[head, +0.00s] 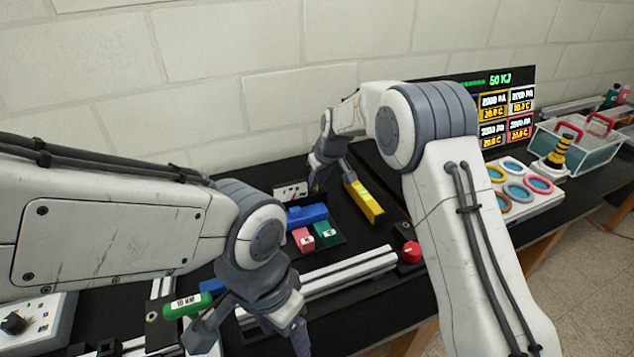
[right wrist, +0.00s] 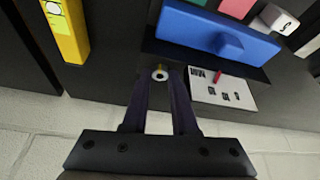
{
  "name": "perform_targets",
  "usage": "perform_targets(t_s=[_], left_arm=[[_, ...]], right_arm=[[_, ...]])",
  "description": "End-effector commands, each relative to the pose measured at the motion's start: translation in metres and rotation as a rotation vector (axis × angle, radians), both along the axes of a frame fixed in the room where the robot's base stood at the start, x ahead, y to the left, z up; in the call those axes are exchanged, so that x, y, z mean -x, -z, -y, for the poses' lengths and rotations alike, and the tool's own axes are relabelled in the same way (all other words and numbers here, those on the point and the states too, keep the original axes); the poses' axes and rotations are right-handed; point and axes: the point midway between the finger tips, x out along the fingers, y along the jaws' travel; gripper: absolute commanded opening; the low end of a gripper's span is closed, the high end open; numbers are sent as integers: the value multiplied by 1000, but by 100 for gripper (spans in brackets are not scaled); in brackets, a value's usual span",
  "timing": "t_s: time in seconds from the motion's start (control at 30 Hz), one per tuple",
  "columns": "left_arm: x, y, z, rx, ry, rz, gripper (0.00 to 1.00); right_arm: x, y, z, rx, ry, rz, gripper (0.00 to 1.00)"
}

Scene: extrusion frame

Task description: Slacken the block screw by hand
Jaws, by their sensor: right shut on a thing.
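My right gripper (right wrist: 161,78) is shut on a small pale round piece (right wrist: 160,74) with a dark centre and a bit of yellow at its tip. In the head view this gripper (head: 317,185) is low over the back of the bench, between the labelled card and the yellow tool; its grip is hidden there. My left gripper (head: 252,340) is open at the bottom of the head view, near a green handle (head: 187,305) marked 10 NM. A silver extrusion rail (head: 345,275) lies in front, with a red knob (head: 410,251) at its right end. I cannot tell which part is the block screw.
A yellow tool (head: 363,202) lies right of my right gripper. A white card (right wrist: 225,90) stands close by. Coloured rings (head: 515,190) and a clear bin (head: 580,148) are farther right.

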Motion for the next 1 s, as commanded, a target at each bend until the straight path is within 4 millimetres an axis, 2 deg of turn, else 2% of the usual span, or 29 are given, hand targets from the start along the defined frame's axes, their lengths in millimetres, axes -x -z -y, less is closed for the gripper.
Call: perform_targets(t_s=[0.27,0.3,0.37,0.4,0.77,0.87,1.0], left_arm=[[0,0,0,0,0,0,72],[0,0,0,0,0,0,72],[0,0,0,0,0,0,72],[0,0,0,0,0,0,72],[0,2,0,0,0,0,72],[0,5,0,0,0,0,72],[0,12,0,0,0,0,72]], right_arm=[[0,1,1,1,0,-2,0],[0,1,1,1,0,-2,30],[0,1,1,1,0,-2,53],[0,1,1,1,0,-2,57],[1,-4,1,1,0,1,57],[5,-15,3,0,0,2,57],[13,-40,9,-1,1,4,57]])
